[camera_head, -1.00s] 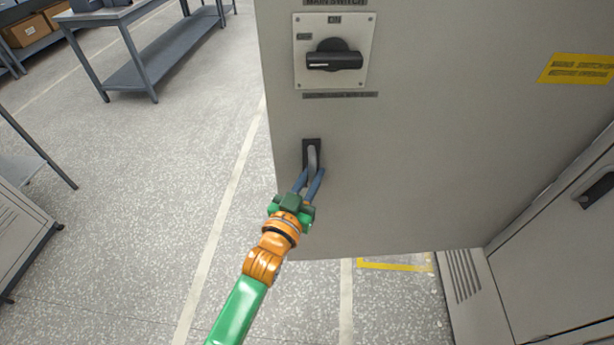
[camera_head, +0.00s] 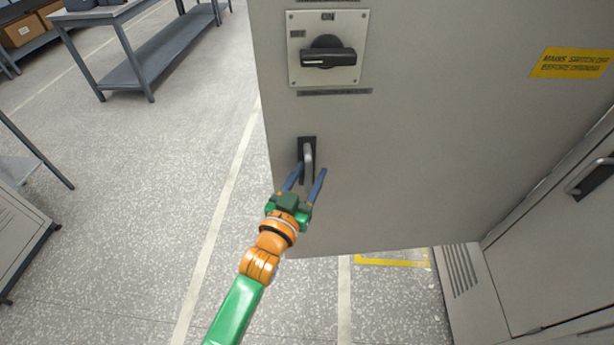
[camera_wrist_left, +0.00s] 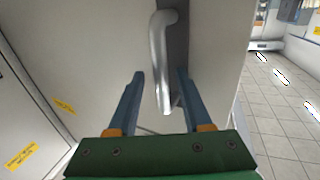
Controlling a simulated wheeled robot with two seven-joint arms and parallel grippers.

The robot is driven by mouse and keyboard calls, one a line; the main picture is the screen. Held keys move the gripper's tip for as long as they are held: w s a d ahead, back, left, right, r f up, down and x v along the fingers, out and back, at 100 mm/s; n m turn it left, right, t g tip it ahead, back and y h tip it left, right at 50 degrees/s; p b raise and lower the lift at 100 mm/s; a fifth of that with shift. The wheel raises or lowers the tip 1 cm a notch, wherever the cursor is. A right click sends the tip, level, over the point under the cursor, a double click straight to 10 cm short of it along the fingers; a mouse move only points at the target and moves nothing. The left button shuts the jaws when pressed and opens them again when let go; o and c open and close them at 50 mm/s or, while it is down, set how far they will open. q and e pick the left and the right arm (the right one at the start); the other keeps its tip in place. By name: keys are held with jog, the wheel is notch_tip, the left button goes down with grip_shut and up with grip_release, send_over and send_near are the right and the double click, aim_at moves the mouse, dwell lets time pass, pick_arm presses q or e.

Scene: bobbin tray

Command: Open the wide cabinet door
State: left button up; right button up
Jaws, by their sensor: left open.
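The wide cabinet door (camera_head: 440,130) is a grey panel that stands swung out from the cabinet, its free edge on the left. Its silver lever handle (camera_head: 308,162) hangs down from a black plate below the main switch (camera_head: 326,52). My left gripper (camera_head: 308,176) is open with its two blue fingers on either side of the handle's lower part. In the left wrist view the handle (camera_wrist_left: 162,65) stands between the spread fingers (camera_wrist_left: 160,82), with gaps on both sides. My right gripper is not in view.
A workbench (camera_head: 150,60) stands at the back left and a grey cabinet (camera_head: 20,240) at the left edge. The speckled floor left of the door is clear.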

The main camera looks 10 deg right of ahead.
pick_arm(q)
jog(key=v, duration=0.7)
jog(key=shift+d, duration=0.1)
jog(key=s+a+f+g+y, duration=0.2)
jog(key=a+f, duration=0.1)
jog(key=f, duration=0.6)
jog(key=s+a+f+n+g+y, duration=0.1)
jog(key=s+a+f+g, duration=0.15)
jog(key=f, duration=0.65)
jog(key=s+a+f+g+y, duration=0.2)
jog(key=s+a+f, duration=0.1)
jog(key=f, duration=0.6)
jog(key=s+a+f+g+y, duration=0.1)
jog(key=s+a+f, duration=0.3)
jog(key=s, duration=0.4)
jog(key=s+a+f+n+g+y, duration=0.1)
jog(key=s+a+f+g, duration=0.3)
jog(key=s, duration=0.5)
jog(key=s+a+f+n+g+y, duration=0.1)
jog(key=s+a+f+g, duration=0.2)
jog(key=s+f, duration=0.4)
jog(key=shift+s+a+f, duration=0.3)
jog(key=shift+s+a, duration=0.2)
jog(key=shift+s, duration=0.7)
